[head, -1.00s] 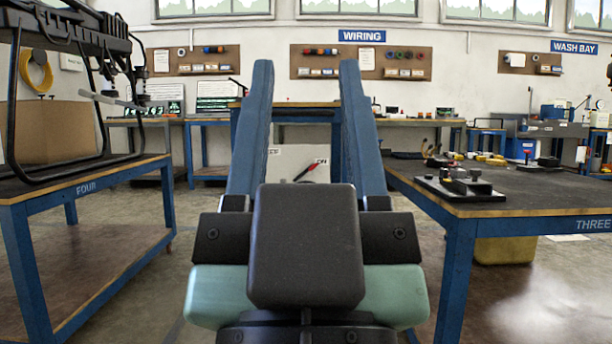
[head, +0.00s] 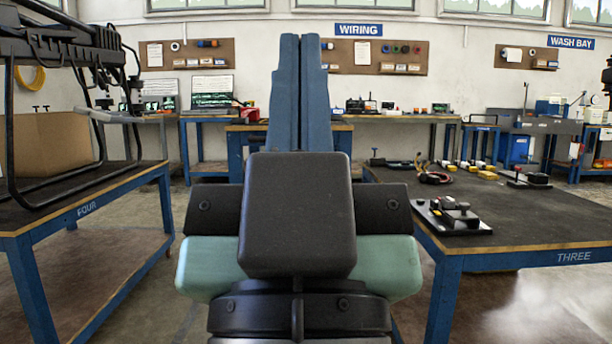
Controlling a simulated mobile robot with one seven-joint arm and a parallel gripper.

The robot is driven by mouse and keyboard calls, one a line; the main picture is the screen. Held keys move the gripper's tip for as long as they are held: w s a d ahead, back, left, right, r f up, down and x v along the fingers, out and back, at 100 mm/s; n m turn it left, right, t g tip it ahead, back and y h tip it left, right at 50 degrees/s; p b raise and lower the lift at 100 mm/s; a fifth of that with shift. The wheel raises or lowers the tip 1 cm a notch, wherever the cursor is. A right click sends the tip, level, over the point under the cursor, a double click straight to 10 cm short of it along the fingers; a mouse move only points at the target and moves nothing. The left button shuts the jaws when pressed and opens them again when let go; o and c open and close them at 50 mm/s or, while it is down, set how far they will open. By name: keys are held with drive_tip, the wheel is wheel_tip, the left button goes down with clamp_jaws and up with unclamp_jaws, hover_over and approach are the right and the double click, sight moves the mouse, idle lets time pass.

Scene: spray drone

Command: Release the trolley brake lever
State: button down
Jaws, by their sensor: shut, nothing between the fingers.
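My gripper (head: 304,42) stands upright in the middle of the head view, its two blue fingers pressed together with nothing between them. The fingers and the dark block at their base cover the middle of the scene. The trolley brake lever is not visible now; the area where a pale panel with a red lever showed is hidden behind my gripper. I cannot tell how far my fingertips are from it.
Bench FOUR (head: 82,210) stands at left, carrying a black drone frame (head: 60,52) and cardboard box (head: 48,148). Bench THREE (head: 560,240) stands at right with a black fixture (head: 450,215) near its corner. A blue-legged bench (head: 236,150) stands behind my gripper. Floor shows between.

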wheel_tip(320, 180, up, 14)
drive_tip(key=p, duration=1.1)
drive_tip(key=shift+w, duration=0.15)
